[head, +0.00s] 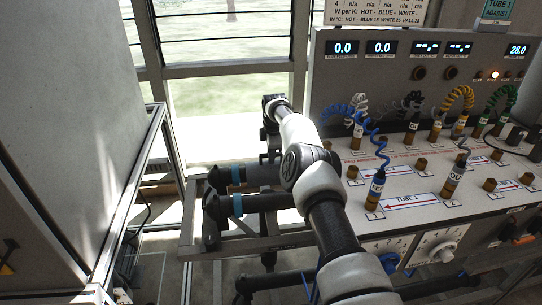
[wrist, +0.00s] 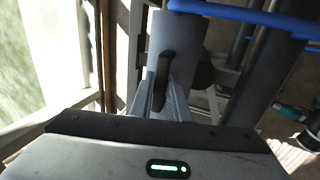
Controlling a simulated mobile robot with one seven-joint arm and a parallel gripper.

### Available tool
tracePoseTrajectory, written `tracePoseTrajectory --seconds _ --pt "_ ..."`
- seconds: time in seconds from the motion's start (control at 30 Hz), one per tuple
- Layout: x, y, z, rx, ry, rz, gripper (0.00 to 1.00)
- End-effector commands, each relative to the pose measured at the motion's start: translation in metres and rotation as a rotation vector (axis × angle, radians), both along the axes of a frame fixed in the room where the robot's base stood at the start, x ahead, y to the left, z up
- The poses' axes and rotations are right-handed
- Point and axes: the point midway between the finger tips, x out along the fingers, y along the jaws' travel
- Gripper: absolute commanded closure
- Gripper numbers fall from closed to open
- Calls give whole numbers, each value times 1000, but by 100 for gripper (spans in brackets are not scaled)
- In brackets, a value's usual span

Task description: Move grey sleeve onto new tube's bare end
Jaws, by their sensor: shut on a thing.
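In the wrist view the grey sleeve (wrist: 174,32) is a smooth grey cylinder with a dark upright grip on its side. My gripper (wrist: 163,80) is shut on that dark grip. Two dark tubes with blue bands, an upper one (head: 262,175) and a lower one (head: 262,203), lie on the metal frame left of the bench in the head view. My arm covers their right ends. The sleeve and my fingertips cannot be made out in the head view. I cannot tell which tube is the new one, or whether the sleeve touches a tube.
A blue pipe (wrist: 235,15) crosses beyond the sleeve in the wrist view, with a dark tube (wrist: 262,65) on the right. The bench panel (head: 405,185) with plugs and coiled leads stands right of my arm. A grey cabinet (head: 65,110) stands left. Windows (head: 225,110) are behind.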

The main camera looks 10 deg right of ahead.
Motion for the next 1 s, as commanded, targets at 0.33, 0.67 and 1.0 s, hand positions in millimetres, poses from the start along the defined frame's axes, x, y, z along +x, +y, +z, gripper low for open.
tracePoseTrajectory --seconds 0.33,0.67,1.0 --pt "2 0 15 0 -10 0 100" --pt "3 0 36 0 -14 0 100" --pt "2 0 77 -1 -10 1 100"
